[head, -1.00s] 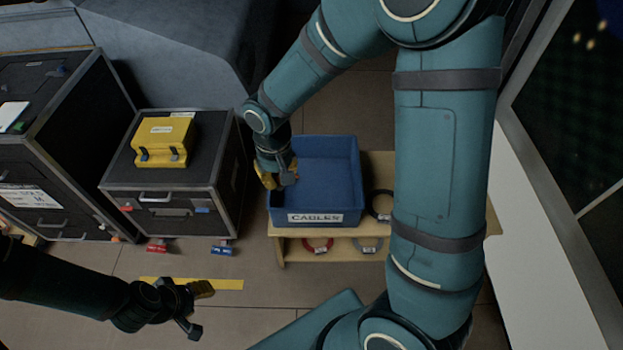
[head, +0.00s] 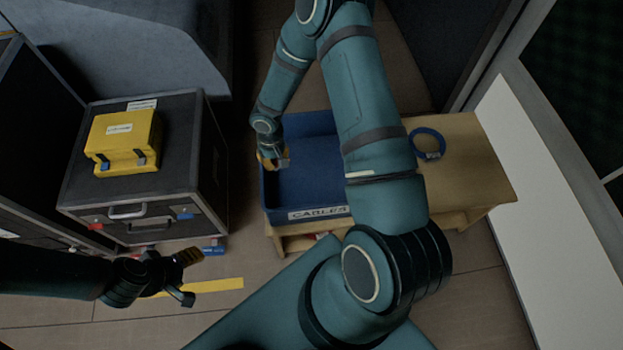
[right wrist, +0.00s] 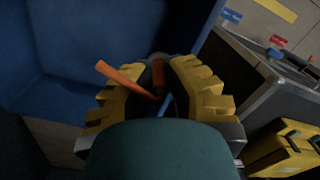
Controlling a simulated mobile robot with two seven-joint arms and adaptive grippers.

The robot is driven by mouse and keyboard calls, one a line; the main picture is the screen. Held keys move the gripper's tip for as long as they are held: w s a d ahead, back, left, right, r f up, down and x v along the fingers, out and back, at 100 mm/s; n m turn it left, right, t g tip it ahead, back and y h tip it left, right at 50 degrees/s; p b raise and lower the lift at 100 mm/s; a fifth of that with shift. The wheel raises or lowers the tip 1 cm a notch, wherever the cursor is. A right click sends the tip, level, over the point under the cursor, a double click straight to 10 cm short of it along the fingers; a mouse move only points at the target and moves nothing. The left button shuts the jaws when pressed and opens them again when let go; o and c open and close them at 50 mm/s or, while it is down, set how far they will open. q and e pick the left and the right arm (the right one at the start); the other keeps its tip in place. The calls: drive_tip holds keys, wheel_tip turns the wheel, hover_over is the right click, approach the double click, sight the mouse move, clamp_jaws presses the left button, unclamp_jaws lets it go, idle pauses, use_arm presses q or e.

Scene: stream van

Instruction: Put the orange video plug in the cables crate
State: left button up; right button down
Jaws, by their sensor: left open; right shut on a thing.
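The blue cables crate (head: 318,124) stands on a wooden bench, its CABLES label facing the front; my right arm hides its right part. My right gripper (head: 273,158) is at the crate's left wall. In the right wrist view its yellow-padded fingers (right wrist: 162,95) are shut on the orange video plug (right wrist: 122,77), which sticks out to the left between them. The crate's blue wall (right wrist: 190,35) is close beside it; the exact height above the crate floor is unclear. My left gripper (head: 188,275) is open and empty, low at the front left.
A blue cable coil (head: 428,143) lies on the wooden bench (head: 470,170) right of the crate. A yellow case (head: 123,140) sits on a black flight case (head: 180,170) at left. A yellow floor strip (head: 215,285) lies near my left gripper.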

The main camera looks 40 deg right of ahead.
drive_tip(key=f, duration=0.4)
drive_tip(key=s+f+b, duration=0.1)
drive_tip(key=f, duration=0.4)
drive_tip(key=f+b, duration=0.1)
drive_tip(key=f, duration=0.3)
drive_tip(key=shift+s+d+f, duration=0.15)
drive_tip(key=shift+s+f, duration=0.1)
drive_tip(key=shift+f, duration=0.1)
drive_tip(key=shift+f+b, duration=0.7)
drive_tip(key=shift+f, duration=1.3)
drive_tip(key=shift+f, duration=0.1)
drive_tip(key=c, duration=1)
unclamp_jaws()
drive_tip(key=shift+c, duration=0.2)
